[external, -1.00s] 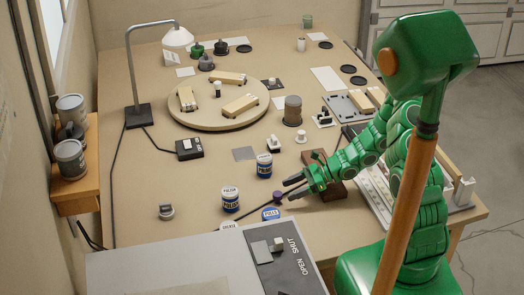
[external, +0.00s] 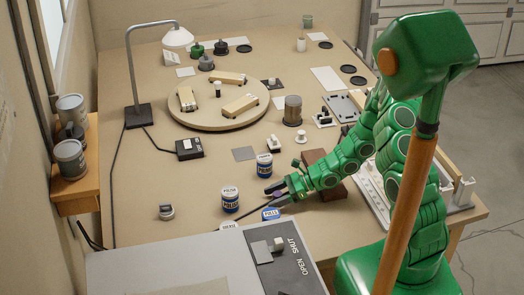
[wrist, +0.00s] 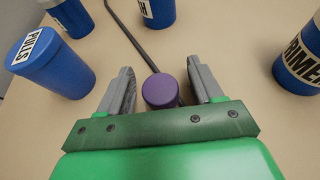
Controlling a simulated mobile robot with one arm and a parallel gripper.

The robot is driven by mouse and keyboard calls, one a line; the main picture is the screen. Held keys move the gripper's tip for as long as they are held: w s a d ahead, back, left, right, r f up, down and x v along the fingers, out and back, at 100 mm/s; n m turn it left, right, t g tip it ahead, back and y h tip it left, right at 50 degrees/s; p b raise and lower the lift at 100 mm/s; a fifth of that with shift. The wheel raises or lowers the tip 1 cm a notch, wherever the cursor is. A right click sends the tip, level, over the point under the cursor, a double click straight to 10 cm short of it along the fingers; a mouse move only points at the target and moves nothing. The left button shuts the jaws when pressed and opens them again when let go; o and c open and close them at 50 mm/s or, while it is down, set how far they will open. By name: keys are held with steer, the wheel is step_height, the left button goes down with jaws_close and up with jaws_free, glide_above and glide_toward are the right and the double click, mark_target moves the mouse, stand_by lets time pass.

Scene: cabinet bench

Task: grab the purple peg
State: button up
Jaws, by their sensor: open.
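The purple peg (wrist: 160,91) stands between the two grey fingers of my gripper (wrist: 160,85) in the wrist view. It is seen from above as a round purple top, with a small gap on each side. In the external view my gripper (external: 274,194) is low over the bench near its front, with its fingers apart. There the peg (external: 278,195) is mostly hidden by the fingers.
Blue-and-white jars stand close by: one (external: 230,200) to the left, one (external: 264,166) behind and one (external: 271,214) in front. A dark rod (wrist: 132,35) lies just beyond the peg. A wooden block (external: 322,165) is beside my arm.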

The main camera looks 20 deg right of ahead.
steer(key=shift+a+f, duration=0.2)
steer(key=shift+a, duration=0.3)
steer(key=shift+w, duration=0.1)
steer(key=c, duration=1)
steer(key=shift+r, duration=0.1)
steer(key=shift+c, duration=0.2)
